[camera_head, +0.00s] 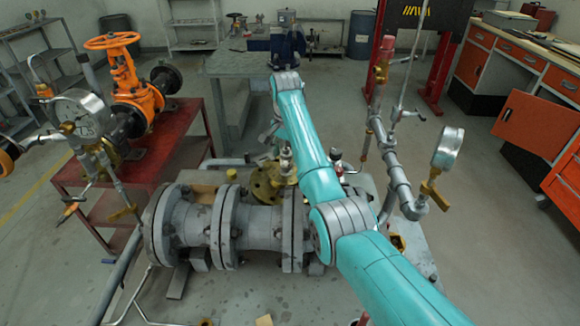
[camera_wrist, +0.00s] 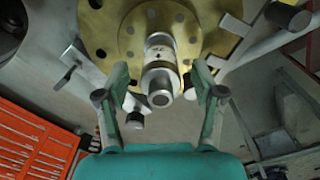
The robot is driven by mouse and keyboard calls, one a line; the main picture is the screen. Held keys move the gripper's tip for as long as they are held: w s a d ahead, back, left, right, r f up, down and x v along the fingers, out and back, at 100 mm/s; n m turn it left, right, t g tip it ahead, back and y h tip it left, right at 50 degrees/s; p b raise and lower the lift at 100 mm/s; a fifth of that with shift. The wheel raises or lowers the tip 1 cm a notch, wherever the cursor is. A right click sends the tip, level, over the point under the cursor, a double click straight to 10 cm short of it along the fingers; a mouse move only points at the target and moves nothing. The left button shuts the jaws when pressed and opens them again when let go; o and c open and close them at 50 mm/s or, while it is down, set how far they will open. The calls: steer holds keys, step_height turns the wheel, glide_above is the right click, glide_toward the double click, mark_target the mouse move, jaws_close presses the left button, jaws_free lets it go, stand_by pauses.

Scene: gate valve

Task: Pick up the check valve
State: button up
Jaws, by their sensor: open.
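In the wrist view, a short silver cylindrical fitting, which looks like the check valve (camera_wrist: 159,68), points toward the camera in front of a round brass flange (camera_wrist: 112,18). My gripper (camera_wrist: 160,84) is open, with one green finger on each side of the fitting and a gap at both sides. The fingers do not appear to touch it. In the head view, the silver check valve (camera_head: 286,160) shows small above the brass flange (camera_head: 264,182), just left of my teal arm. My gripper is mostly hidden there behind the arm.
A large grey flanged pipe (camera_head: 258,228) lies below the brass flange. A gauge on piping (camera_head: 447,148) stands to the right. An orange gate valve (camera_head: 135,88) sits on a red table (camera_head: 180,135) at left. A metal bracket (camera_wrist: 82,62) flanks the left finger.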

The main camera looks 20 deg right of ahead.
step_height(320, 180, down, 2)
steer(key=shift+f, duration=0.15)
jaws_close()
stand_by(0.3)
